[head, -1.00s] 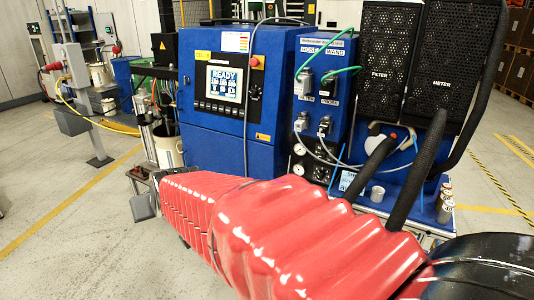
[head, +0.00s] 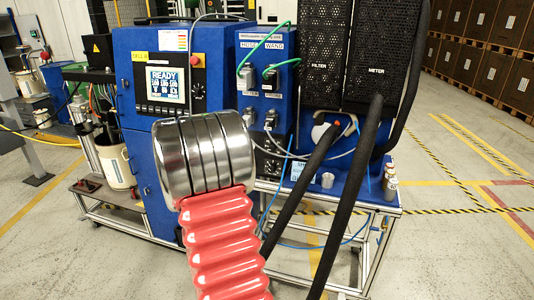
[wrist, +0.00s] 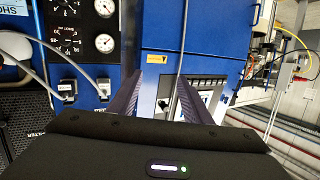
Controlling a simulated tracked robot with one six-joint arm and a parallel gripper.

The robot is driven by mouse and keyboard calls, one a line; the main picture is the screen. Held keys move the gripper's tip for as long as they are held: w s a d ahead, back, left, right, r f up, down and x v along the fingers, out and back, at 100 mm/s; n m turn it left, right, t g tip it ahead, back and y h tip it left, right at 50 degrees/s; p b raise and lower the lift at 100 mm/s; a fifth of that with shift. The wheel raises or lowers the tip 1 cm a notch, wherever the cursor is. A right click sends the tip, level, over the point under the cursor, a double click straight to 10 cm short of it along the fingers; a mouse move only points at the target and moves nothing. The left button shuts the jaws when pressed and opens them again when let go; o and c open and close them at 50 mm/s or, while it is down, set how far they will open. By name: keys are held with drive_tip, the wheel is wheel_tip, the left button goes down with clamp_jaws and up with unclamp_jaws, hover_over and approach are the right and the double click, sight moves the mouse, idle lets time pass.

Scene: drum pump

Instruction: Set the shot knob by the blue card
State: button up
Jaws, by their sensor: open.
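A light blue card (head: 297,171) stands low in front of the dark control panel in the head view; its writing is too small to read there. In the wrist view, part of a card lettered "SHO" (wrist: 9,6) shows at the top left corner. The black panel (wrist: 64,12) beside it carries small knobs or dials; I cannot tell which is the shot knob. My gripper (wrist: 160,77) is open and empty, its two dark fingers pointing towards the blue cabinet (wrist: 208,22), apart from the panel. The head view does not show my gripper; my arm hides part of the cabinet.
Grey connectors with cables (wrist: 66,88) lie left of my fingers. The cabinet's READY screen (head: 165,84) is lit. Thick black hoses (head: 345,190) hang in front of the machine's right side. The floor at right is clear.

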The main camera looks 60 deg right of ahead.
sight(271, 151)
drive_tip(key=s+d+f+m+g+h, duration=0.2)
drive_tip(key=s+d+f+g, duration=0.1)
drive_tip(key=s+d, duration=0.4)
drive_tip(key=s+d+f+m+g+h, duration=0.2)
drive_tip(key=s+d+f+h, duration=0.1)
drive_tip(key=s+d+f, duration=0.2)
drive_tip(key=s+d, duration=0.2)
drive_tip(key=d, duration=0.1)
drive_tip(key=shift+s+d+g, duration=0.2)
drive_tip(key=shift+g, duration=0.2)
drive_tip(key=shift+w+d, duration=0.35)
drive_tip(key=shift+d, duration=1.95)
drive_tip(key=shift+w+d, duration=0.4)
drive_tip(key=shift+d, duration=1.85)
drive_tip(key=shift+w+d, duration=0.35)
drive_tip(key=shift+d, duration=1.95)
drive_tip(key=c, duration=1.1)
